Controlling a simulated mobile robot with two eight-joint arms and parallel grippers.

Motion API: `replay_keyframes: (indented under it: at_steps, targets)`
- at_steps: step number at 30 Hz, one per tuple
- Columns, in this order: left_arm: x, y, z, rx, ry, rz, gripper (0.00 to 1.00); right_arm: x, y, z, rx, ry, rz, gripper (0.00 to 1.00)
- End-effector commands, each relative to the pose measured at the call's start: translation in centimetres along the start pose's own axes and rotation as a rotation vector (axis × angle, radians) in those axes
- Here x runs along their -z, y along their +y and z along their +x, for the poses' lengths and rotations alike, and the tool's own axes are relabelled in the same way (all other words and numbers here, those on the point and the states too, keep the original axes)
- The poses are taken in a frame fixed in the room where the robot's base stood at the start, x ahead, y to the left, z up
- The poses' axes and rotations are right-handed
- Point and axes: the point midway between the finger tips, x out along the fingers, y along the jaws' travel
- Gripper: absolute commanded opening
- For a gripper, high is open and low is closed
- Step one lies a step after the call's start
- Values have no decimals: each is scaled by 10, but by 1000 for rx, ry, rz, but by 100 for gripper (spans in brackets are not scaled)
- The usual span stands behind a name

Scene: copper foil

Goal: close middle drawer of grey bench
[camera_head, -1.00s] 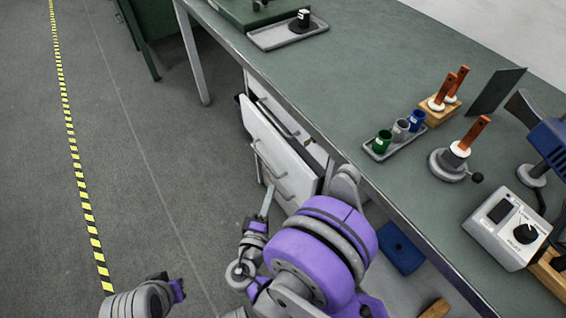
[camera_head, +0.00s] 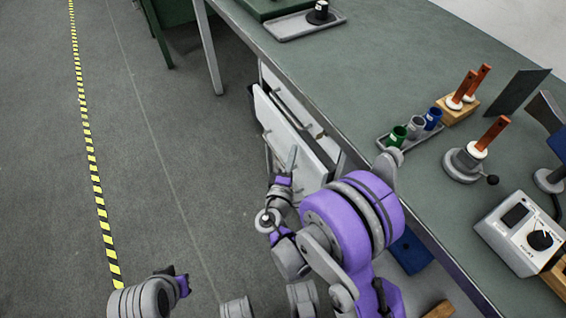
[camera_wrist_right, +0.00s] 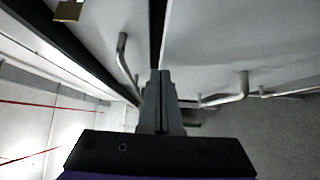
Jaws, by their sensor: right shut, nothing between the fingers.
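The grey bench (camera_head: 330,75) has a white drawer unit under its top. A middle drawer (camera_head: 277,118) is pulled out, its pale front standing away from the unit, with a gap behind its top edge. My right gripper (camera_head: 292,152) is shut and empty, its tip at the drawer front; I cannot tell if it touches. In the right wrist view the shut fingers (camera_wrist_right: 160,85) point towards pale drawer fronts, with a bar handle (camera_wrist_right: 124,60) on the left and another (camera_wrist_right: 240,90) on the right. My left arm shows only in part at the bottom left; its fingers are unclear.
The bench top holds a tray of small coloured cups (camera_head: 417,127), orange-handled tools (camera_head: 493,133) and a white control box (camera_head: 522,233). A blue object (camera_head: 410,252) lies below the bench edge. The floor left of the drawers is clear, with a yellow-black tape line (camera_head: 92,150).

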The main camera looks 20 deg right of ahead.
Motion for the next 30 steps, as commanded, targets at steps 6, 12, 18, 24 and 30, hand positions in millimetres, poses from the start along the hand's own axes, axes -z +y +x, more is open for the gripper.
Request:
replay_keyframes:
  at_steps: [6,12,18,24,30]
  targets:
    - [0,0,1,0,0,0,0,-5,0,5,0,1,1,0]
    - [0,0,1,0,0,0,0,-5,0,5,1,1,1,0]
    - [0,0,2,0,-1,0,0,-20,0,20,-1,-5,0,0]
    - [-1,0,4,0,-1,0,0,-39,0,39,0,-3,0,0]
    - [-1,0,4,0,-1,0,0,-41,0,40,-1,-5,0,0]
